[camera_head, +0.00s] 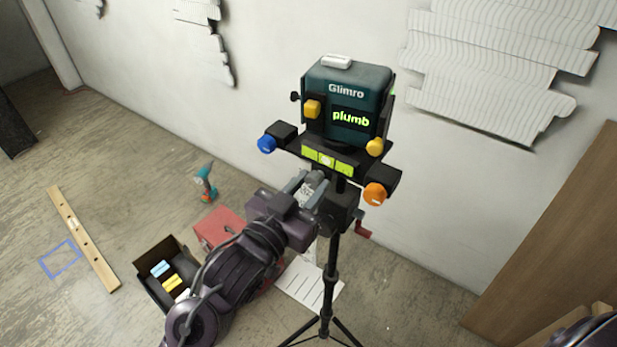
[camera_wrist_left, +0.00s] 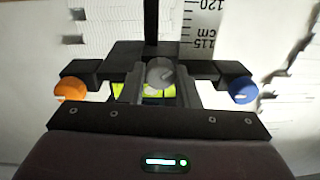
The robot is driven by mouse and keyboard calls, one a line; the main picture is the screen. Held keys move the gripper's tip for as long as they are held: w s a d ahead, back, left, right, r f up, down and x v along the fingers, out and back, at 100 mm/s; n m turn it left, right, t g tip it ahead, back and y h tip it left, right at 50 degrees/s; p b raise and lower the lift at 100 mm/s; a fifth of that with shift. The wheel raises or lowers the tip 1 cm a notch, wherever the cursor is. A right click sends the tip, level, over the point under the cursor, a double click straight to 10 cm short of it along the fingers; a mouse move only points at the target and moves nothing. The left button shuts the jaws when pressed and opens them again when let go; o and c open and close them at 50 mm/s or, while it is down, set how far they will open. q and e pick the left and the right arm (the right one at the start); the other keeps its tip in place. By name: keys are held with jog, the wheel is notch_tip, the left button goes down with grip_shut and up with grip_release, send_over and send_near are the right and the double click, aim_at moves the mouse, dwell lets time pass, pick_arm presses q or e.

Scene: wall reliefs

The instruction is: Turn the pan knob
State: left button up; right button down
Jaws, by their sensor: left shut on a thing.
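A dark teal laser device (camera_head: 347,100) marked "Glimro" with a lit "plumb" display sits on a black tripod head. The pan knob, a grey round knob (camera_wrist_left: 160,75), is at the head's lower front. My left gripper (camera_head: 311,182) is shut on it, one finger on each side; in the wrist view the fingers (camera_wrist_left: 161,84) flank it. A blue knob (camera_head: 267,144) and an orange knob (camera_head: 375,194) stick out at the sides of the head, clear of the fingers. Yellow knobs (camera_head: 312,109) sit on the device. My right gripper is not in view.
The tripod (camera_head: 330,275) stands on the floor near a white wall with pale layered reliefs (camera_head: 500,70). A red box (camera_head: 219,228), a black open box (camera_head: 150,252), a drill (camera_head: 205,183) and a wooden level (camera_head: 82,238) lie left. A brown board (camera_head: 560,240) stands right.

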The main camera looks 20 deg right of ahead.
pick_arm(q)
jog(key=shift+n, duration=0.4)
jog(key=o, duration=1)
jog(key=shift+c, duration=0.2)
jog(key=b+v, duration=0.1)
jog(key=v, duration=0.6)
jog(key=shift+s+a+b, duration=0.25)
jog(key=shift+a+b, duration=0.05)
jog(key=shift+b, duration=0.1)
